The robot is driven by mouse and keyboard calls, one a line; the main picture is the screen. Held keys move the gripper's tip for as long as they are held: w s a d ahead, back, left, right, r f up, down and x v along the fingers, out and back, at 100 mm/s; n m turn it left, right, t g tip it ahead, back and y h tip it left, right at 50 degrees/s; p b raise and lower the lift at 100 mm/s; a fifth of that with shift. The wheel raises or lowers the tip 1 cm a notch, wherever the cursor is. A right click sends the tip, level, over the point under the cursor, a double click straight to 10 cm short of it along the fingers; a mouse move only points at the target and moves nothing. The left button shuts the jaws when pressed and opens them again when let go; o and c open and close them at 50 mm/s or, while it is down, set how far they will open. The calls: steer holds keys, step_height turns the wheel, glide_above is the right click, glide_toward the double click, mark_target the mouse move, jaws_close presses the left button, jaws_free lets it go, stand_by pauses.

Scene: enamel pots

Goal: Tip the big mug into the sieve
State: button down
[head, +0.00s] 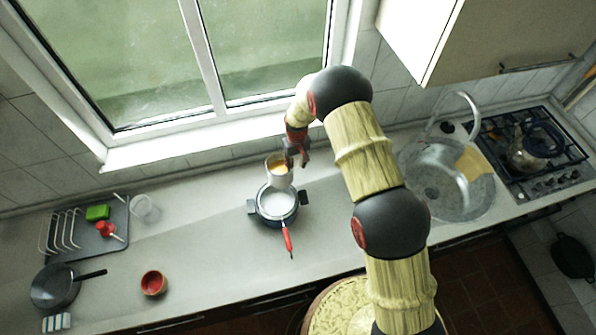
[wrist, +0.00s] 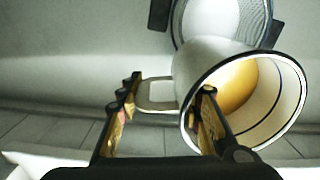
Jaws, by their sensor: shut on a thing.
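The big mug (head: 278,173) is white with a dark rim line and amber contents; it also shows in the wrist view (wrist: 207,62). My gripper (head: 300,158) is shut on its handle (wrist: 157,106), with a finger on either side in the wrist view (wrist: 168,92). The mug is held at the back edge of the sieve (head: 275,204), overlapping it in view. I cannot tell how far it is tilted. The sieve, pale mesh with a red handle (head: 287,239), rests on a dark two-handled pot (head: 252,207). Its mesh partly shows in the wrist view (wrist: 222,18).
A red cup (head: 153,283), a clear cup (head: 143,207), a dish rack (head: 62,232) and a dark pan (head: 53,287) are on the left. The sink (head: 425,190) and the stove (head: 548,175) are on the right. The window (head: 200,60) is behind. Counter beside the pot is clear.

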steer(key=shift+d+r+n, duration=0.1)
steer(key=shift+n, duration=0.2)
steer(key=shift+w+d+f+t, duration=0.1)
steer(key=shift+w+f+t, duration=0.25)
steer(key=shift+t, duration=0.45)
steer(key=shift+w+t+h+b, duration=0.45)
steer(key=shift+t+h+b, duration=0.15)
steer(key=shift+t+b, duration=0.65)
steer(key=shift+d+b, duration=0.1)
steer(key=shift+b, duration=0.5)
steer(key=shift+r, duration=0.1)
steer(key=shift+w+t+b, duration=0.1)
steer(key=shift+t+b, duration=0.15)
steer(key=shift+b, duration=1.2)
